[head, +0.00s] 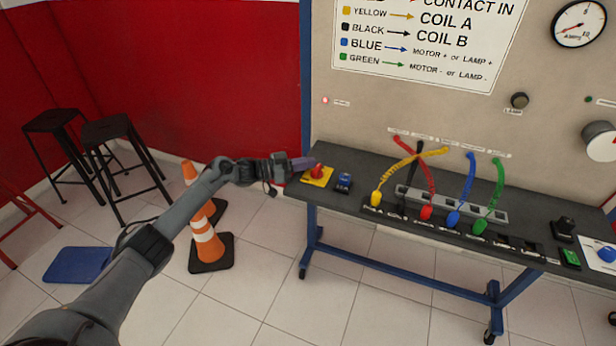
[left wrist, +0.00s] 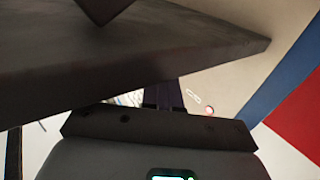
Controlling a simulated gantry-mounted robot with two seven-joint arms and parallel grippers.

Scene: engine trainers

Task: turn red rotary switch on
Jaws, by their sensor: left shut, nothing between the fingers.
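The red rotary switch (head: 317,172) sits on a yellow plate at the left end of the dark bench top. My left gripper (head: 303,163) comes in from the left, and its fingertips are at the left side of the red knob. It is shut with nothing between its fingers. I cannot tell whether it touches the knob. In the left wrist view the fingers (left wrist: 164,94) show dark and partly hidden behind the bench edge; the switch cannot be made out there. My right gripper is not in view.
The bench (head: 349,204) also carries a blue switch (head: 344,183) close right of the red one, then several coloured cables and sockets. A panel (head: 400,110) rises behind. Orange cones (head: 208,246) and black stools (head: 112,132) stand on the floor at left.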

